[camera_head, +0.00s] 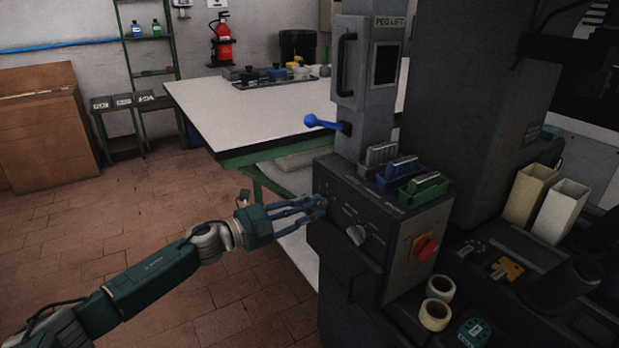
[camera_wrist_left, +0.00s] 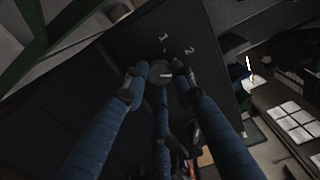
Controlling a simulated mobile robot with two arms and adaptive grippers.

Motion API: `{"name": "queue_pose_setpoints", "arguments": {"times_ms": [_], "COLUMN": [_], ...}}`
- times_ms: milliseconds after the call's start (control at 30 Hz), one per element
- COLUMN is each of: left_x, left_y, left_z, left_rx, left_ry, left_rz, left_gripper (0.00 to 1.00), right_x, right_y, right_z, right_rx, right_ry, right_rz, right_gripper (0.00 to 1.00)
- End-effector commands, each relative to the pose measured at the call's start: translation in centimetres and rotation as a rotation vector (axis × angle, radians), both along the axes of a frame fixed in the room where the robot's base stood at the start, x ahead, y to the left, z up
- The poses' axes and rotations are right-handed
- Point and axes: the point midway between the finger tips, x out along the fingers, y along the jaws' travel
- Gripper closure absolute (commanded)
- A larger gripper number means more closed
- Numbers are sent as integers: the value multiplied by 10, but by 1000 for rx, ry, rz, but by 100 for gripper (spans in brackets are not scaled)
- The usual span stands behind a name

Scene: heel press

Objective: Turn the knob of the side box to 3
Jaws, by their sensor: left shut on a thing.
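The side box (camera_head: 385,238) is a dark grey box at the foot of the press column in the head view. My left gripper (camera_head: 321,203) reaches its front face from the left, its blue fingers shut on a knob there. In the left wrist view the round grey knob (camera_wrist_left: 158,72) sits between the fingertips of my left gripper (camera_wrist_left: 157,71), with a small pale mark on it. The digits 1 and 2 are printed on the dark panel (camera_wrist_left: 200,25) beside it. No digit 3 can be read; the fingers hide part of the dial. My right gripper is not in view.
A second, light grey knob (camera_head: 356,235) and a red switch (camera_head: 425,248) are on the box. Grey, blue (camera_head: 398,172) and green (camera_head: 424,190) holders stand on top. A blue-handled lever (camera_head: 322,122) sticks out above. A white table (camera_head: 270,115) stands behind.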

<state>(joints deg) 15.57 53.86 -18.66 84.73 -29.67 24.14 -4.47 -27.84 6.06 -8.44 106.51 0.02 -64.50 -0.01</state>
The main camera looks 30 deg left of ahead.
Motion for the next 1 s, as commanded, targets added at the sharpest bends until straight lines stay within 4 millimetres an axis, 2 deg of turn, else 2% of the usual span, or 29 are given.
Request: {"name": "queue_pose_setpoints", "arguments": {"times_ms": [33,500,1000], "left_x": [1,1,1], "left_y": [1,1,2], "left_z": [11,12,14], "left_rx": [29,268,312], "left_ry": [-43,-184,-209], "left_rz": [-2,3,6], "left_gripper": [100,100,100], "right_x": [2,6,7], "right_y": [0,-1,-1], "right_z": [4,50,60], "right_rx": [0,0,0], "right_ry": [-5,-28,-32], "right_rz": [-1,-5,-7], "right_gripper": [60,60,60]}}
